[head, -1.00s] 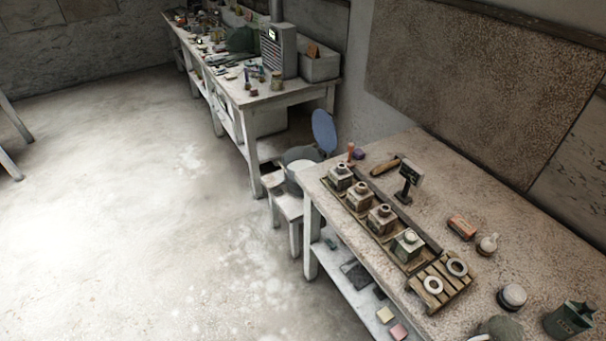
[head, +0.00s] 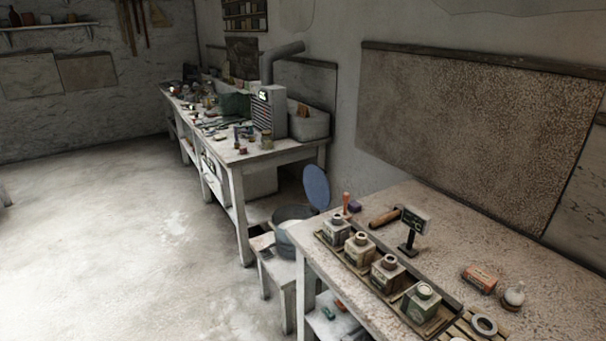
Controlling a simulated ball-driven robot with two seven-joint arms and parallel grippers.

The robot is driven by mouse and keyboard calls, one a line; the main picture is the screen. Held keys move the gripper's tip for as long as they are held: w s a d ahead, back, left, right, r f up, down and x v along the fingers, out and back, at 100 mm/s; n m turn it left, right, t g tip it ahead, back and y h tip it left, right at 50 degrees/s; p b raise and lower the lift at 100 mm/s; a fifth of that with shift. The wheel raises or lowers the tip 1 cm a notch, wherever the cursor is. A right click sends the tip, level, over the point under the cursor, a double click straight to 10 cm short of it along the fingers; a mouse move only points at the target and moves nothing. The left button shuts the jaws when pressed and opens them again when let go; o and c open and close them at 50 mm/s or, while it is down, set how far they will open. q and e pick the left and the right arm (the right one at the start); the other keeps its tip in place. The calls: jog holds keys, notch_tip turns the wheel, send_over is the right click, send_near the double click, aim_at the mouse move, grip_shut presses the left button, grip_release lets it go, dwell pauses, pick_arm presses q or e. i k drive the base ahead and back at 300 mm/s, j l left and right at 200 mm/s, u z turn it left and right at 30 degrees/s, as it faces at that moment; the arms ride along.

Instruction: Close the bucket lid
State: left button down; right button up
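The bucket (head: 287,226) is a grey round pail standing on a low white stool (head: 276,262), between the two workbenches. Its blue round lid (head: 317,187) stands up, open, at the bucket's back right side. Pale contents or a pale inner wall show inside the bucket's mouth. The near bench's corner hides part of the bucket's lower right side. Neither of my grippers shows in the head view.
A cluttered bench (head: 250,158) stands behind. The floor (head: 120,240) at left is clear.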

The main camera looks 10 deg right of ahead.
aim_at(316, 184)
jog(key=i+j+u, duration=0.15)
jog(key=i+u, duration=0.6)
jog(key=i, duration=2.5)
jog(key=i+z, duration=0.25)
jog(key=z, duration=0.15)
jog(key=i+j+z, duration=0.1)
jog(key=z, duration=0.3)
jog(key=i+j+z, duration=0.2)
jog(key=z, duration=0.2)
jog(key=i+j+z, duration=0.25)
jog(key=z, duration=0.15)
